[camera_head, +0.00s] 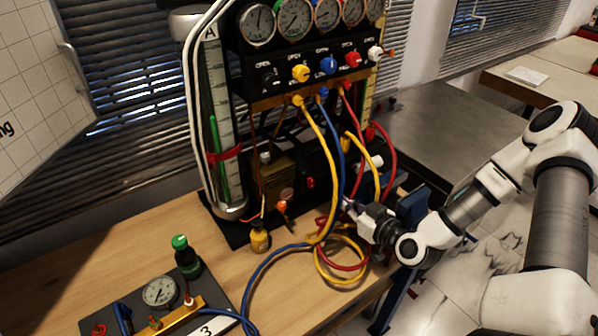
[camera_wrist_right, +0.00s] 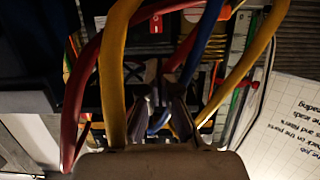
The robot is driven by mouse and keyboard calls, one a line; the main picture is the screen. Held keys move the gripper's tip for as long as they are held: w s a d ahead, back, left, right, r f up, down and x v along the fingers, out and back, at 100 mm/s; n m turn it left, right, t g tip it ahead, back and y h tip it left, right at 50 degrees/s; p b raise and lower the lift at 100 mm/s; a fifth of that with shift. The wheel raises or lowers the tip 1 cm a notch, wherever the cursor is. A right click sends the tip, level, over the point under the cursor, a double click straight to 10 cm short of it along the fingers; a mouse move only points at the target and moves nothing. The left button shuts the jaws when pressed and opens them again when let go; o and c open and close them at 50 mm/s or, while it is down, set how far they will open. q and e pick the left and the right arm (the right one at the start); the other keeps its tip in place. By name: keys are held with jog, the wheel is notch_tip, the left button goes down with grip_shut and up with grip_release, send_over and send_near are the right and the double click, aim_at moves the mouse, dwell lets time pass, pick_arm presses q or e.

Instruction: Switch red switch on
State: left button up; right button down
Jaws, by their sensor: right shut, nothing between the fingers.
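The red switch (camera_head: 310,183) is a small red rocker low on the dark front of the gauge rig (camera_head: 250,75). In the right wrist view it shows near the top centre as a red switch (camera_wrist_right: 155,22) with a pale mark; I cannot tell its position. My right gripper (camera_head: 349,206) is at the rig's lower right, a short way right of and below the switch, apart from it. In the right wrist view its fingers (camera_wrist_right: 162,112) are shut and empty among the hoses. My left gripper is not in view.
Yellow (camera_head: 322,135), blue (camera_head: 342,150) and red (camera_head: 388,145) hoses hang around my right gripper and cross its wrist view. A small yellow bottle (camera_head: 259,237) and a dark green-capped bottle (camera_head: 187,258) stand left on the wooden table (camera_head: 130,235).

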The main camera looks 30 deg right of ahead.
jog(key=r+v, duration=0.1)
jog(key=v, duration=0.2)
jog(key=b, duration=0.1)
send_near(309, 180)
jog(key=x, duration=0.7)
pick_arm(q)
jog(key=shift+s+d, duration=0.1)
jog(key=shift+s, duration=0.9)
pick_arm(e)
jog(key=shift+w, duration=0.1)
